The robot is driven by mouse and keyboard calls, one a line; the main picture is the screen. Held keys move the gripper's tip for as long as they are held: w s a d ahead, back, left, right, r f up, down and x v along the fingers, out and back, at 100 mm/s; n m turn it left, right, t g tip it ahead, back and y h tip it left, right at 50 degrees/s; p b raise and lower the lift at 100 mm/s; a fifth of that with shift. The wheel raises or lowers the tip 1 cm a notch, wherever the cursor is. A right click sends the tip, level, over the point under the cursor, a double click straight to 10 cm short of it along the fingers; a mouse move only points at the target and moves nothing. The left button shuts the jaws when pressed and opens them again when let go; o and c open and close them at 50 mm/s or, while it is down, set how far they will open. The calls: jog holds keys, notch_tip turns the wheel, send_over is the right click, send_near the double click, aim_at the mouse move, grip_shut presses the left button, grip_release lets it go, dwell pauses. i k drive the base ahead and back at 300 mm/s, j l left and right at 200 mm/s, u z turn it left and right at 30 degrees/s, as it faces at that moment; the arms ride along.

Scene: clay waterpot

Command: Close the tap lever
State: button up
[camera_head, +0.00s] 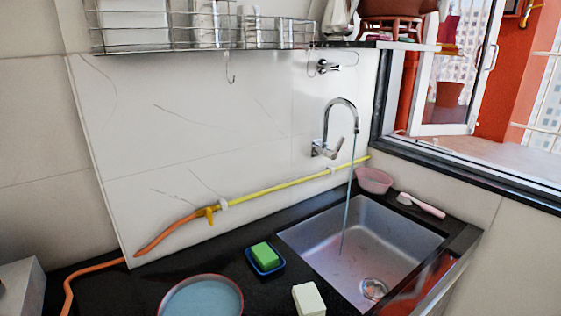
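A chrome tap (340,115) with a curved spout is mounted on the white wall above the sink. Its small lever (339,144) sticks out at the base of the tap, on the right side, tilted upward. A thin stream of water (347,200) runs from the spout down into the steel sink (322,262). My gripper is not in view, so its state does not show.
A yellow and orange hose (270,189) runs along the wall. A pink bowl (374,180) and a brush (424,206) sit behind the sink. A green sponge (264,254), a pale block (308,299) and a round basin (202,298) stand in front. A wire rack (205,30) hangs above.

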aim_at(332, 154)
jog(key=i+l, duration=0.75)
jog(key=l, duration=0.2)
